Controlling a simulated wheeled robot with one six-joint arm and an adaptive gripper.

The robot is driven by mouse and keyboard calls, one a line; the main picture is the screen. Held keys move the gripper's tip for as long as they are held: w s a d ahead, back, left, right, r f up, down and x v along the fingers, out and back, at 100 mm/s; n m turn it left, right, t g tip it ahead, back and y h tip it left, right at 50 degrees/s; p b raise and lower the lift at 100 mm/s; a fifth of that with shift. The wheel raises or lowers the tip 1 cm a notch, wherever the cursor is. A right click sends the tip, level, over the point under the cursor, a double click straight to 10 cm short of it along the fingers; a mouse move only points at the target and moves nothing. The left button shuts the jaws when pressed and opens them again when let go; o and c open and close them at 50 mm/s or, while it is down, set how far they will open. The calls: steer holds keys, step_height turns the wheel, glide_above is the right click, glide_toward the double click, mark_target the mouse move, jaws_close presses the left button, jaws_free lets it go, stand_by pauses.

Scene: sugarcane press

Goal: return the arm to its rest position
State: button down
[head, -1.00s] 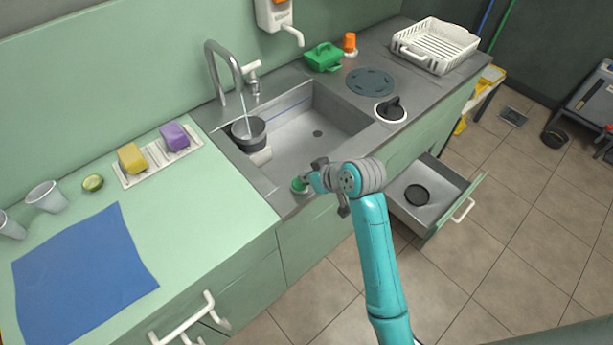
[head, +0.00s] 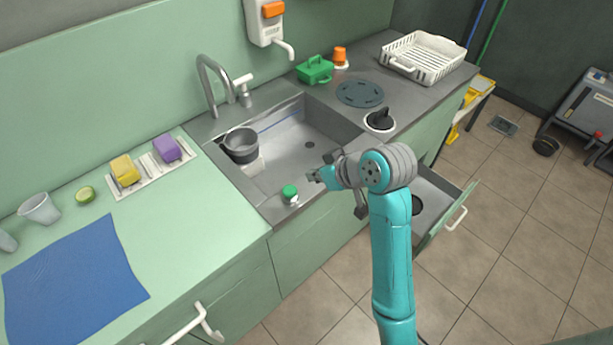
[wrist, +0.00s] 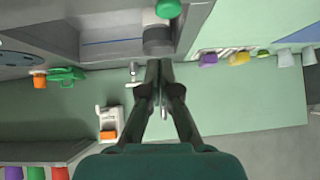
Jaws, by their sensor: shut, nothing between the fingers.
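My gripper (head: 315,176) is shut and empty above the front edge of the sink, on the end of my teal arm. The wrist view shows its two dark fingers together (wrist: 160,72). A green-topped knob (head: 289,192) stands on the sink's front rim, a little left of and below my gripper in the head view, apart from it. It also shows at the top of the wrist view (wrist: 168,9). My arm hides part of the counter front and the open drawer.
A dark pot (head: 241,146) stands in the sink (head: 285,160) below the tap (head: 207,75). An open drawer (head: 433,207) juts out right of my arm. Sponges, cups and a blue cloth (head: 75,280) lie left. A white rack (head: 428,58) stands back right.

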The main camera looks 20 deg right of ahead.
steer(key=shift+s+d+r, duration=0.15)
steer(key=shift+s+r, duration=0.2)
steer(key=shift+r, duration=0.05)
steer(key=shift+f, duration=0.1)
steer(key=s+a+f+m+t+h, duration=0.1)
steer(key=s+f+m+t, duration=0.1)
steer(key=s+f, duration=0.55)
steer(key=s+a+f+m+t+h, duration=0.1)
steer(key=s+a+f+m, duration=0.1)
steer(key=s+f, duration=0.55)
steer(key=s+r+t, duration=0.1)
steer(key=s+r, duration=0.2)
steer(key=s, duration=0.9)
steer(key=s+r+t+h, duration=0.1)
steer(key=s+r, duration=0.3)
steer(key=s, duration=0.8)
steer(key=shift+a+r+n+t, duration=0.2)
steer(key=shift+r+n+t, duration=0.1)
steer(key=shift+t, duration=0.4)
